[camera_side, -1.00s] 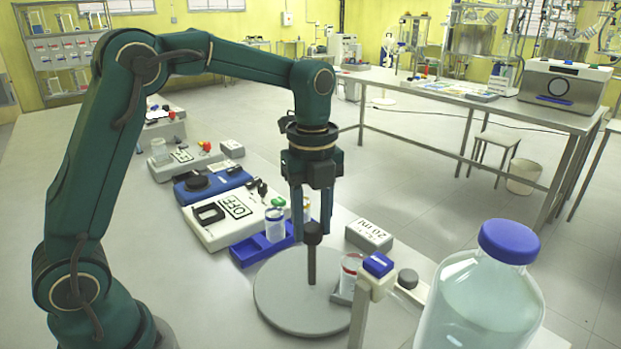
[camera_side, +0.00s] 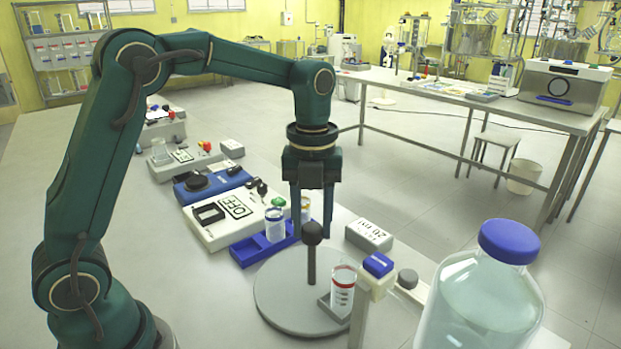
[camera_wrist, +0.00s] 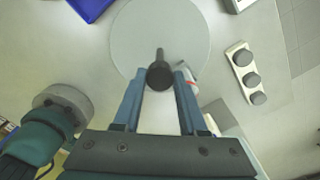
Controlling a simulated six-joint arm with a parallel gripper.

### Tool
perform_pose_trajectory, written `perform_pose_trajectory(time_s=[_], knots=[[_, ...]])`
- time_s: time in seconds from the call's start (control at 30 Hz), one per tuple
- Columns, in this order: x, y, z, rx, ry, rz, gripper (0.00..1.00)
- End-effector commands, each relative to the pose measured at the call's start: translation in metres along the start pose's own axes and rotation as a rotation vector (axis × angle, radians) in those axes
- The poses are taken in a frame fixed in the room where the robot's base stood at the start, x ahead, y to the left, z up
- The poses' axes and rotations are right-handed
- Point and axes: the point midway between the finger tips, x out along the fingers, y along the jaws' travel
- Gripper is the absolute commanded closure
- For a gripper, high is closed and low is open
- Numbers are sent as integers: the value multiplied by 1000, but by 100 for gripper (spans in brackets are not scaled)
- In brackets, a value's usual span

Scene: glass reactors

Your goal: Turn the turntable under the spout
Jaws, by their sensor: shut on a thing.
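The turntable (camera_side: 285,312) is a round grey disc with a dark upright post and round knob (camera_side: 312,233) near its middle. A clear beaker with red markings (camera_side: 342,285) stands upright on the disc's right side, in a small grey holder. The white spout block with a blue top (camera_side: 378,270) stands on a post just right of the beaker. My gripper (camera_side: 313,228) points down with its fingers shut on the knob. The wrist view shows the knob (camera_wrist: 160,76) between the fingertips, the disc (camera_wrist: 128,40) beyond, and the beaker partly hidden behind the right finger.
A blue tray (camera_side: 250,252) holding small containers lies just behind the disc. A large blue-capped bottle (camera_side: 485,295) stands at the front right. A 20 ml label block (camera_side: 368,235) and a dark round knob (camera_side: 407,279) lie right of the disc.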

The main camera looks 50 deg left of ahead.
Motion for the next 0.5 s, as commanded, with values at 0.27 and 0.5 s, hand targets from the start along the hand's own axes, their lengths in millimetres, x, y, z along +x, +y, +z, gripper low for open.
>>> perform_pose_trajectory(time_s=[0.27,0.5], knots=[[-2,-1,-2,46,4,-4,100],[-1,-1,-2,58,4,-3,100]])
